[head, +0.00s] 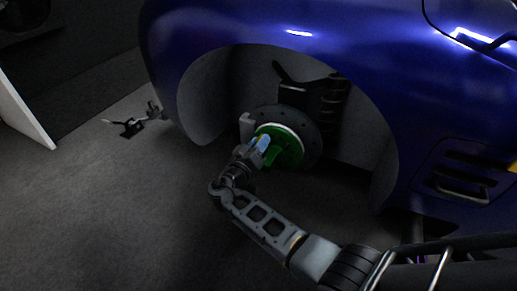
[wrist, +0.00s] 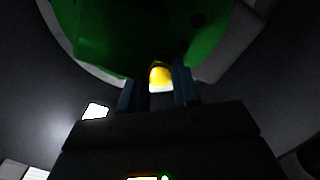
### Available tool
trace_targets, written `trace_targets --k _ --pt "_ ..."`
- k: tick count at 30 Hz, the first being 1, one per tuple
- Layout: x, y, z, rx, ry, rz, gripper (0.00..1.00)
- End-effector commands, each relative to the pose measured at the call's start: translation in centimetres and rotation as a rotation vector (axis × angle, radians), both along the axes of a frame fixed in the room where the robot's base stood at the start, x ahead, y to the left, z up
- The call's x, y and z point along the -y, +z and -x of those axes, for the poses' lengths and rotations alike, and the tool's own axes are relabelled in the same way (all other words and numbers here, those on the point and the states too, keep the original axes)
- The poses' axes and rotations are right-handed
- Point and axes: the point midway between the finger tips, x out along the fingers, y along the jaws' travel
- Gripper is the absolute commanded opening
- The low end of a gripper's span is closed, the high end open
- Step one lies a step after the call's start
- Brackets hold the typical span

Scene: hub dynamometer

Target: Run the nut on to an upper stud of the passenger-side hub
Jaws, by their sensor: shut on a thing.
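The green hub (head: 290,153) sits in the wheel arch of the blue car, in front of a dark round disc (head: 310,133). In the wrist view the green hub (wrist: 120,35) fills the top, close ahead of the fingers. My gripper (head: 264,143) reaches the left part of the hub face in the head view. In the wrist view my gripper (wrist: 160,92) is shut on a small yellow piece, seemingly the nut (wrist: 160,75), between its bluish fingertips. The studs cannot be made out, and whether the nut touches one cannot be told.
The blue car body (head: 270,30) arches over the hub, with its fender edge close around my arm's reach. A grey caliper-like block (head: 246,126) sits at the disc's left. A small dark stand (head: 131,128) is on the floor at left.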

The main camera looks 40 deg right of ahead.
Motion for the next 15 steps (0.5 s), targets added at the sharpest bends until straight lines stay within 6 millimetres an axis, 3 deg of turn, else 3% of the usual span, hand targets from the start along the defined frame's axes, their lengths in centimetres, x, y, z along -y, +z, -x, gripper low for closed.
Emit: trace_targets --k 14,15 --pt "-0.03 -0.23 -0.18 0.523 0.009 -0.224 0.00" --pt "-0.05 -0.24 -0.19 0.517 0.009 -0.222 0.36"
